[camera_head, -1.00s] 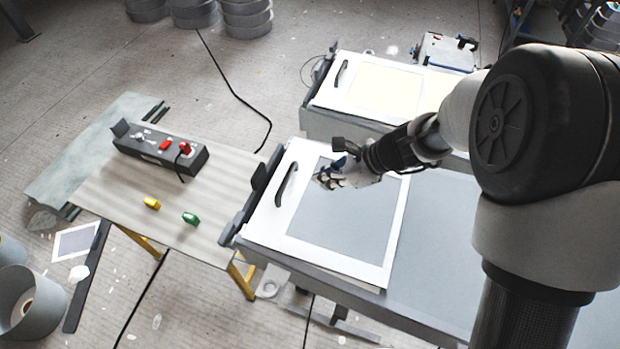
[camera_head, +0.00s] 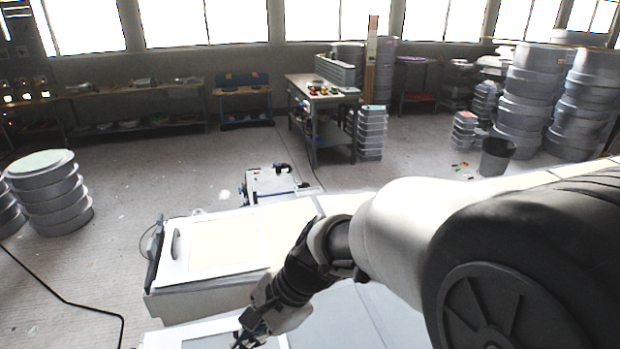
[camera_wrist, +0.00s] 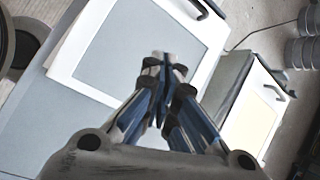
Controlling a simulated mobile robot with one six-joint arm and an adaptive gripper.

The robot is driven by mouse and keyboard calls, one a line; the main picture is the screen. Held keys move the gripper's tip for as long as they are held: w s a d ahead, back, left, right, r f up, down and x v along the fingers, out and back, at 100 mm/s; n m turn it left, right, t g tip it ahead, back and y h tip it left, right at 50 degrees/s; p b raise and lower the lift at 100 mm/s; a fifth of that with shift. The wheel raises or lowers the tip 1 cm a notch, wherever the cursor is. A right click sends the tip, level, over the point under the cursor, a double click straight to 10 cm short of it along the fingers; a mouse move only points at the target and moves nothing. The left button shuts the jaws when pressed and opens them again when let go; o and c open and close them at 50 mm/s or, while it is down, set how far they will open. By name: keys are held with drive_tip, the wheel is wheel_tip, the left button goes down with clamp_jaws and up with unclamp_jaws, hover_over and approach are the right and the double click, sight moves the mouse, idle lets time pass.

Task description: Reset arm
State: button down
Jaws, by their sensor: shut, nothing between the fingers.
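My gripper (camera_head: 243,341) is at the bottom edge of the head view, partly cut off, with my arm reaching in from the right. In the wrist view my gripper (camera_wrist: 165,62) has its blue-and-black fingers together, with nothing between them. The fingertips appear above this panel; the exact gap cannot be told.
A second mould with a white frame and cream panel (camera_head: 225,243) stands beyond my gripper. A small machine (camera_head: 275,183) is behind it. Stacked grey round moulds (camera_head: 48,195) stand at left. A workbench (camera_head: 322,97) stands farther back. Open floor lies between them.

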drive_tip(key=s+d+r+n+t+h+b, duration=0.1)
drive_tip(key=s+d+n, duration=0.4)
drive_tip(key=d, duration=0.7)
drive_tip(key=s+d+r+n+t+h+b, duration=0.1)
drive_tip(key=s+d+r+n+t+h, duration=0.3)
drive_tip(key=s+d, duration=0.4)
drive_tip(key=d+n+h, duration=0.1)
drive_tip(key=d, duration=0.4)
drive_tip(key=shift+d+r+b, duration=0.25)
drive_tip(key=shift+b, duration=0.15)
drive_tip(key=shift+a, duration=0.15)
